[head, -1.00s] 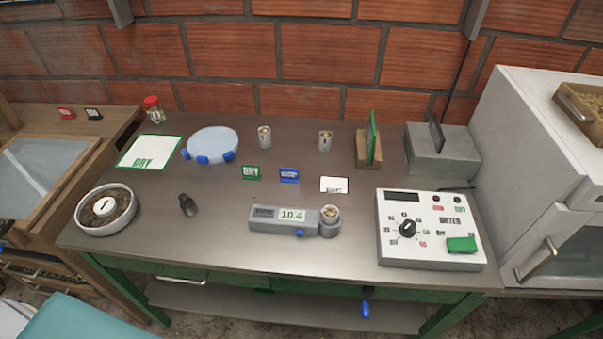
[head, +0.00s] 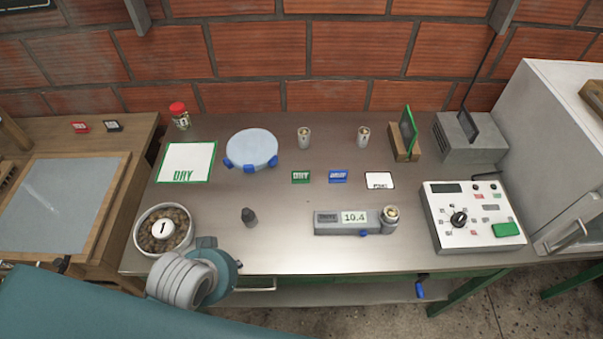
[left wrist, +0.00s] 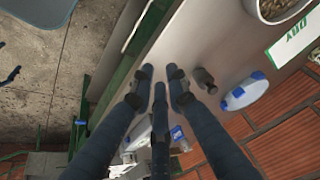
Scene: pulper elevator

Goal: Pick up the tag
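Three small tags lie in a row mid-table in the head view: a green tag reading DRY (head: 301,177), a blue tag (head: 338,176) and a white tag (head: 379,180). I cannot tell which one the task means. A large white card with a green border (head: 187,162) also reads DRY. My left arm reaches in at lower left, its wrist by the table's front edge, well left of the tags. In the left wrist view my left gripper (left wrist: 159,82) has its fingers apart, with nothing visible between them. My right gripper is not in view.
A bowl of beans (head: 163,230) sits close to my left wrist, with a small dark bottle (head: 249,218) to its right. A grey meter (head: 347,222) stands in front of the tags. A round blue-white dish (head: 252,150) and two small cups (head: 304,138) are behind.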

